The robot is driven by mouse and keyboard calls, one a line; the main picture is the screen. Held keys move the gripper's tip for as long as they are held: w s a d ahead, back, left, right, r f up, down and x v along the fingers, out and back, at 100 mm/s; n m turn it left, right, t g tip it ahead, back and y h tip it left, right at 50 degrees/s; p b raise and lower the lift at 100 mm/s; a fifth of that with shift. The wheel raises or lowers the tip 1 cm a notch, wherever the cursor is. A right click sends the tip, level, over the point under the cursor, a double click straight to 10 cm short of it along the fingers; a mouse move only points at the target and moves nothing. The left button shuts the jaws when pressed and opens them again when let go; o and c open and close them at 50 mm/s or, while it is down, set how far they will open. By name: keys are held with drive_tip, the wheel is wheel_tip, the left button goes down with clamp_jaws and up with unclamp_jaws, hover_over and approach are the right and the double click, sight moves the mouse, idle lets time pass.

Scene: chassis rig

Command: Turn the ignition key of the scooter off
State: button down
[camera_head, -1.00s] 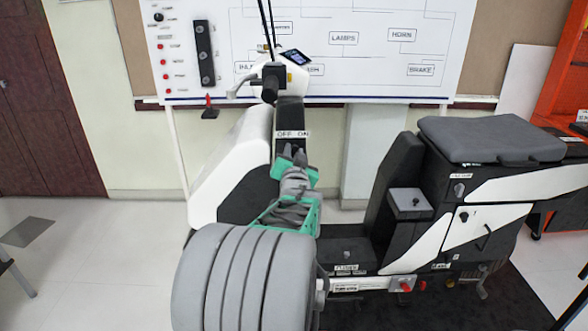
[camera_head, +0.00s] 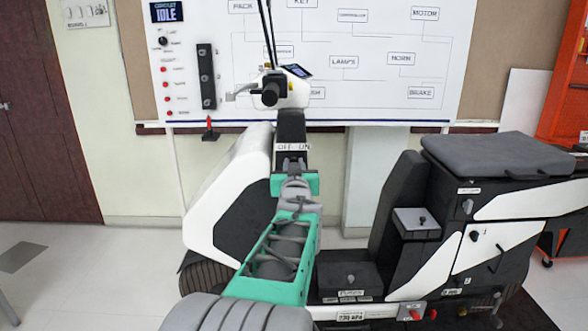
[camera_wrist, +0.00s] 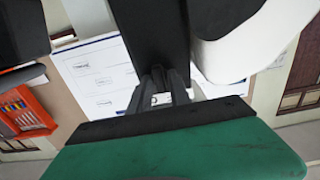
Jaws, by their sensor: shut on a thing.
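The scooter (camera_head: 226,180), white and black, stands ahead with its handlebar and small screen (camera_head: 297,71) at the top. An "OFF ON" label (camera_head: 293,147) is on its dark steering column, which also shows in the wrist view (camera_wrist: 150,30). My gripper (camera_head: 293,164) is just below the label, against the column. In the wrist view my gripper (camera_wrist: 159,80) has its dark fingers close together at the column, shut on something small. The ignition key itself is hidden by the fingers, so its turn position cannot be seen.
A white wiring board (camera_head: 350,60) stands behind, with a display (camera_head: 167,12) reading "CIRCUIT IDLE". The black and grey seat (camera_head: 500,150) is at right. An orange rack (camera_head: 566,100) is at far right.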

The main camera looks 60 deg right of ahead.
drive_tip(key=shift+f, duration=0.1)
drive_tip(key=c, duration=1.4)
unclamp_jaws()
drive_tip(key=shift+c, duration=0.2)
drive_tip(key=v, duration=0.8)
